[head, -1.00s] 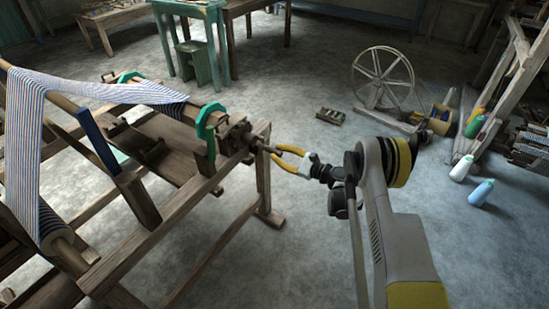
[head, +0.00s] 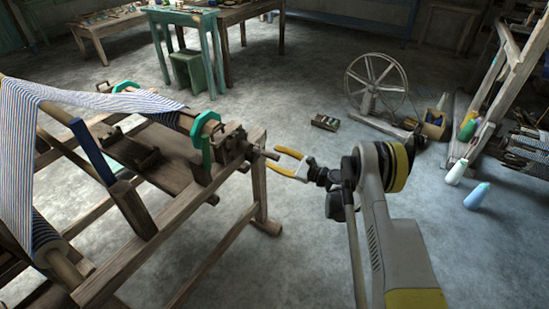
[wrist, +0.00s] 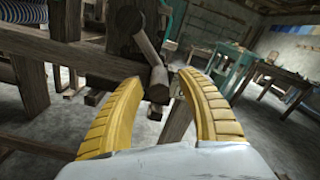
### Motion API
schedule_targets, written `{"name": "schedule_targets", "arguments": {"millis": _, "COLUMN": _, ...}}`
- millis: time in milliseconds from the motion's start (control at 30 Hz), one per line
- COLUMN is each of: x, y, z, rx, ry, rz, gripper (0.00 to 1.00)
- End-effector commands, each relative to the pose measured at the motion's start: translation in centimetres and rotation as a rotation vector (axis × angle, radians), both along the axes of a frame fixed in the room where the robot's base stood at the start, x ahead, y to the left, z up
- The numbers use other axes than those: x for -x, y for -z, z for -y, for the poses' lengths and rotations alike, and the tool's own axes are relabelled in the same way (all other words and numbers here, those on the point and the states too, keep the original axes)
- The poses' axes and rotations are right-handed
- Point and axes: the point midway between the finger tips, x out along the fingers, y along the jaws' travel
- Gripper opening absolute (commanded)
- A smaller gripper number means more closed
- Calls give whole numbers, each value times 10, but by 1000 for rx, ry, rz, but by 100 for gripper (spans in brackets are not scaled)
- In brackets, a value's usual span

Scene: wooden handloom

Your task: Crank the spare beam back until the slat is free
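The spare beam (head: 187,122) is a wooden roller with green end rings, on the right of the loom; striped cloth (head: 110,101) runs onto it. At its near end is a brown crank (head: 236,146), whose handle (head: 264,152) points toward my gripper. My gripper (head: 274,160) has yellow fingers spread open at the handle's tip. In the wrist view the crank arm hangs down at a tilt, and the round handle end (wrist: 158,88) shows in the gap between the fingers, not gripped. I cannot make out the slat for certain; it may be under the cloth.
The loom's wooden frame (head: 170,215) fills the left, with a blue bar (head: 92,152) on it. A green table (head: 180,18) is behind.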

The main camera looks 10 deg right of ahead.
Motion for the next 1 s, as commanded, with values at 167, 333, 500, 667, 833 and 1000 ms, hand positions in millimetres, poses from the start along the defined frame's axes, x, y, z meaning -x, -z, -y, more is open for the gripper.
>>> {"name": "schedule_targets", "arguments": {"millis": 167, "x": 0, "y": 0, "z": 0, "rx": 1, "ry": -1, "rz": 1, "gripper": 45}}
{"name": "schedule_targets", "arguments": {"millis": 333, "x": 5, "y": 0, "z": 6, "rx": 2, "ry": 0, "rz": 0, "gripper": 45}}
{"name": "schedule_targets", "arguments": {"millis": 500, "x": 24, "y": 0, "z": 32, "rx": 1, "ry": 3, "rz": 0, "gripper": 45}}
{"name": "schedule_targets", "arguments": {"millis": 667, "x": 47, "y": 0, "z": 61, "rx": 1, "ry": 3, "rz": 0, "gripper": 45}}
{"name": "schedule_targets", "arguments": {"millis": 833, "x": 65, "y": 0, "z": 84, "rx": 1, "ry": 1, "rz": 1, "gripper": 45}}
{"name": "schedule_targets", "arguments": {"millis": 1000, "x": 73, "y": 0, "z": 94, "rx": 1, "ry": 0, "rz": 0, "gripper": 45}}
